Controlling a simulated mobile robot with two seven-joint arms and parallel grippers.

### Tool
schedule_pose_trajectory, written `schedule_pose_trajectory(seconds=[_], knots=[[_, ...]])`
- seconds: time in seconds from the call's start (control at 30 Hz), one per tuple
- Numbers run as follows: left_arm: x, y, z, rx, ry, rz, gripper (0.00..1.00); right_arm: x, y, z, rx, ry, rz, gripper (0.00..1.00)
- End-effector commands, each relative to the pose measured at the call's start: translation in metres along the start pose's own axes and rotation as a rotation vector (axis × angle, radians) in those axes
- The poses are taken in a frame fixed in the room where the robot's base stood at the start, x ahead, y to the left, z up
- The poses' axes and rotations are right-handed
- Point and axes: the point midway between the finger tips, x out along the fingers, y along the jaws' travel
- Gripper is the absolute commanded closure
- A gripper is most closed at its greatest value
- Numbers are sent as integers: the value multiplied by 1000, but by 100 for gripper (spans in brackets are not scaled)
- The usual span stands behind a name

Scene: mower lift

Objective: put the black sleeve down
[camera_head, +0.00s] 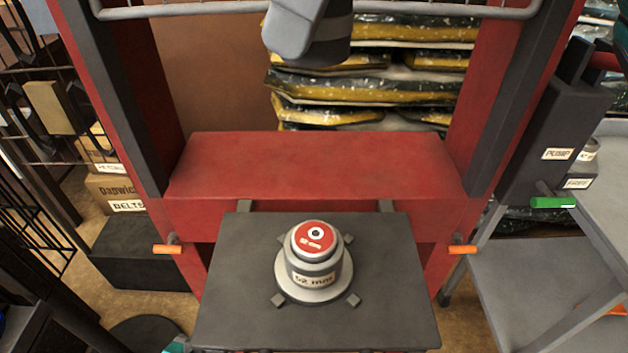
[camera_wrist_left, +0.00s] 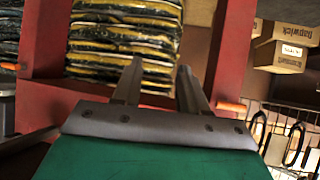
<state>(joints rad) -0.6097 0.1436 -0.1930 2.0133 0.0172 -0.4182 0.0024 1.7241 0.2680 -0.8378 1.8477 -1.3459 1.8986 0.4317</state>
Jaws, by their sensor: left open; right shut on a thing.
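My left gripper (camera_wrist_left: 160,66) shows in the left wrist view, its two grey fingers apart with nothing between them. Past the fingers are a red post and stacked bags. In the head view I cannot make out my right gripper clearly or what it holds. I cannot pick out the black sleeve with certainty. A grey stepped cylinder (camera_head: 313,268) marked "52 mm", with a red top around a small hole, stands upright on the dark platform (camera_head: 235,325).
The red lift frame (camera_head: 310,165) stands behind the platform, with orange pins (camera_head: 167,249) (camera_head: 462,249) on both sides. A dark grey body (camera_head: 310,35) hangs at the top. A pump (camera_head: 550,130) and grey table (camera_head: 605,215) stand right; a wire rack and boxes stand left.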

Motion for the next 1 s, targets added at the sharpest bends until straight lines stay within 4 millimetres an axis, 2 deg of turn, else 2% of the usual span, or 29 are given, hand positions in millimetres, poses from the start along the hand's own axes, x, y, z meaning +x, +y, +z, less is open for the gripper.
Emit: schedule_pose_trajectory(seconds=[0.17, 0.5, 0.7, 1.0], knots=[[4, 1, 6, 2, -2, 3, 57, 16, 0, -7, 1, -1, 1, 100], [9, 6, 8, 2, 1, 19, 57, 95, 0, -40, 2, 1, 4, 100], [13, 7, 6, 2, 9, 23, 57, 134, 0, -56, 2, 0, 2, 100], [14, 7, 0, 2, 20, 24, 57, 155, 0, -64, 1, -1, 1, 100]])
